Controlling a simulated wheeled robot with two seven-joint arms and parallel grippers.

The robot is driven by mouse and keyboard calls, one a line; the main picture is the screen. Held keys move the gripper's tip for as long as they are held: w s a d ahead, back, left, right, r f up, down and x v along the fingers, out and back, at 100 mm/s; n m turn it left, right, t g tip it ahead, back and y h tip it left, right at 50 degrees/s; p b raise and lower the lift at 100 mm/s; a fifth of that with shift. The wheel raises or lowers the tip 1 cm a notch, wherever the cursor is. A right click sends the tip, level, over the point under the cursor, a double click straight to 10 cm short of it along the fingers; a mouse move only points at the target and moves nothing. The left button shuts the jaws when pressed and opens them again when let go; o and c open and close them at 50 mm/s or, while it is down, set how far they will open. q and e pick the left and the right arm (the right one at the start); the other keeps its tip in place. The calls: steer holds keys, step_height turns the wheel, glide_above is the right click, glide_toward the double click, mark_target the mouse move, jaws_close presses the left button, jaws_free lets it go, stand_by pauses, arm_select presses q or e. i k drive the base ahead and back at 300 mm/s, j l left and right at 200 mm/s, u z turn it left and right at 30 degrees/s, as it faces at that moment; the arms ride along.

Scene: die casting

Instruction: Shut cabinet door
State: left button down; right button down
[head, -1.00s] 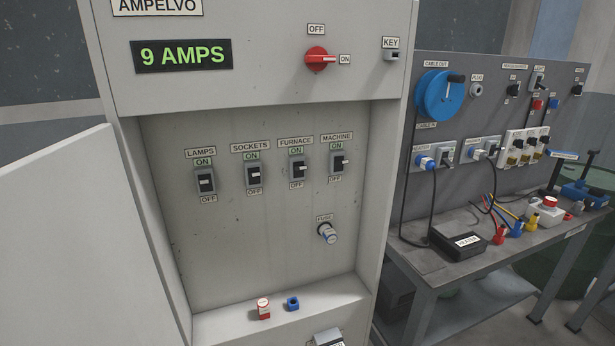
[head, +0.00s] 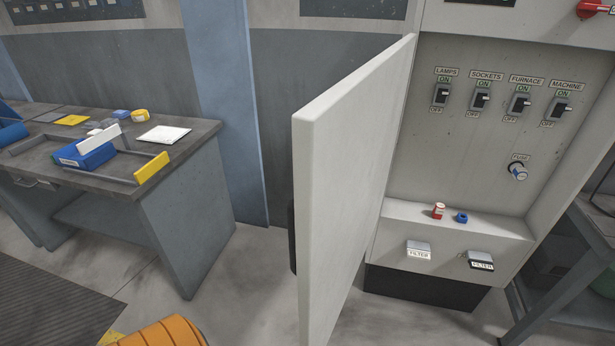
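The cabinet door (head: 352,170) is a light grey panel that stands wide open in the head view. It swings out from the left side of the cabinet (head: 460,222), with its free edge toward me. A dark part, perhaps a handle, shows partly behind the door's left edge. The cabinet's inside is exposed, with several switches set to ON, a fuse (head: 517,170), and a small red-and-white item (head: 438,210) and a blue item (head: 461,217) on its ledge. Neither of my grippers is in view.
A workbench (head: 180,150) with blue and yellow items stands at the left. An orange ribbed object (head: 160,334) is at the bottom left, near a dark floor mat (head: 50,305). Open floor lies between workbench and door. Another table (head: 575,250) stands at the right edge.

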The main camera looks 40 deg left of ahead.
mark_target(343, 140)
steer(key=j, duration=1.5)
